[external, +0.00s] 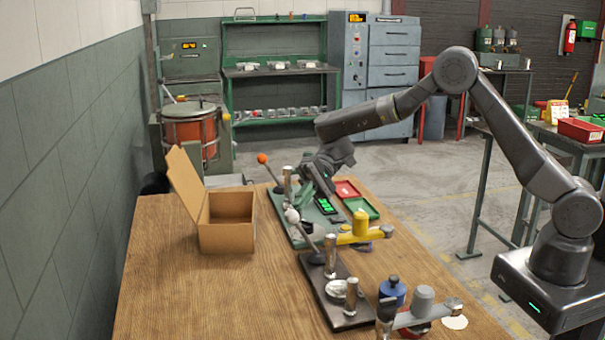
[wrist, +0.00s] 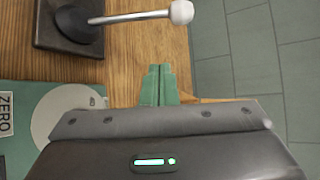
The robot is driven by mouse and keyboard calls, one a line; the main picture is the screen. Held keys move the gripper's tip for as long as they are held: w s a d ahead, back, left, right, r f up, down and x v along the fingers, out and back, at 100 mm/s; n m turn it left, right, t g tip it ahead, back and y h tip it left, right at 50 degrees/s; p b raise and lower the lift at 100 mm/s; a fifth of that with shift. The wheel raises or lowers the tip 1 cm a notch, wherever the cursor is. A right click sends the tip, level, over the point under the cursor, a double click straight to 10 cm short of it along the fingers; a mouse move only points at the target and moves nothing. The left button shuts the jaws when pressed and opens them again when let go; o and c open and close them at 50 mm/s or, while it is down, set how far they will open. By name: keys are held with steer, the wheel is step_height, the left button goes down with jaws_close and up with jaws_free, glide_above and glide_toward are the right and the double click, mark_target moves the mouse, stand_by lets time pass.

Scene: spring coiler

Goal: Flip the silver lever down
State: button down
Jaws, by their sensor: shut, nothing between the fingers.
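The silver lever (wrist: 130,17) is a thin metal rod with a white ball knob, rising from a dark square base (wrist: 75,40) at the upper left of the wrist view. A white-knobbed lever (external: 292,216) also shows in the external view, tilted up and left from a dark pivot. In the external view my gripper (external: 310,180) is over the green fixture, beyond the white knob. Its fingertips are hard to make out there.
An orange-knobbed lever (external: 262,158) stands close by. An open cardboard box (external: 227,237) is on the left of the wooden table (external: 170,290). Wood is clear around the box.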

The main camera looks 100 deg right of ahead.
mark_target(301, 232)
steer(key=p+x, duration=0.3)
steer(key=x, duration=0.7)
steer(key=shift+s+a+r, duration=0.1)
steer(key=shift+a+r, duration=0.05)
steer(key=shift+r, duration=0.1)
steer(key=s, duration=0.1)
steer(key=s+r+p, duration=0.1)
steer(key=s, duration=0.1)
steer(key=shift+s+a+r, duration=0.15)
steer(key=shift+a+r, duration=0.1)
